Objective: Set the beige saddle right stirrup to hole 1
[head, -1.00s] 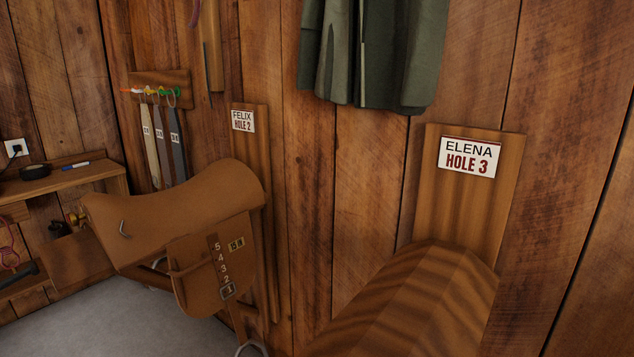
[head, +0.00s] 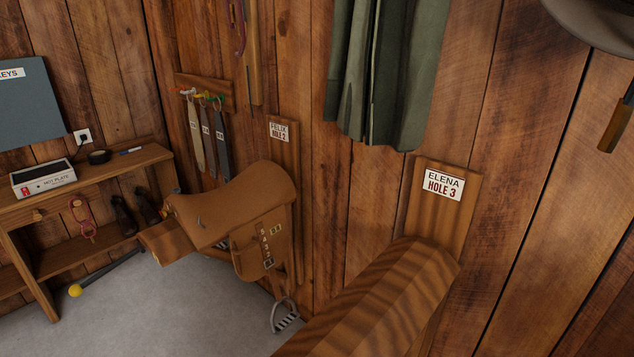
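The beige saddle (head: 240,205) sits on a wooden rack under a sign reading FELIX HOLE 2 (head: 279,131). Its facing flap carries a strap with a column of hole numbers (head: 265,243) and a buckle (head: 269,264) near the bottom of that column. The numbers are too small to read surely now. A metal stirrup (head: 285,316) hangs below the flap, partly behind the near rack. The saddle's far side is hidden. Neither of my grippers is in view.
An empty wooden rack (head: 375,290) under the sign ELENA HOLE 3 (head: 443,184) juts out at the front right. A wooden shelf (head: 130,159) with a box (head: 43,179) stands left. A green coat (head: 385,80) hangs above. Grey floor (head: 170,300) is open at lower left.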

